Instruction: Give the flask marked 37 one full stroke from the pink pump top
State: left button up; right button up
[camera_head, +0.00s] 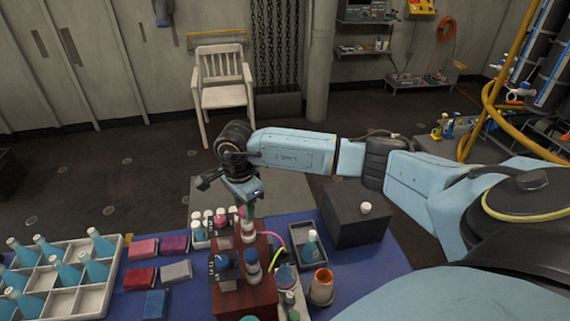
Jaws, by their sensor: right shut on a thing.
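My right gripper (246,208) reaches down over the dark red rack (255,298) at the front middle. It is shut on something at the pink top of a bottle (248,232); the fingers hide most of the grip. Another pink-topped bottle (223,230) stands just left of it. A blue pump top (222,262) and a blue and white bottle (252,264) are nearer on the rack. A teal flask (312,247) with a white cap stands in a grey tray (322,268) to the right. I cannot read the number 37 on any flask. My left gripper is not in view.
A white divided crate (93,300) with several teal flasks stands at left. Coloured pads (176,271) lie between it and the rack. Small white-capped bottles (199,232) stand behind the rack. An orange cup (322,287) and dark box (355,228) are at right.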

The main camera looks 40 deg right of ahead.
jog(key=shift+f+b, duration=0.6)
jog(key=shift+f, duration=0.1)
jog(key=o, duration=0.8)
jog(key=shift+c, duration=0.2)
jog(key=shift+r, duration=0.15)
jog(key=shift+r+p, duration=2.1)
jog(key=shift+r, duration=1.3)
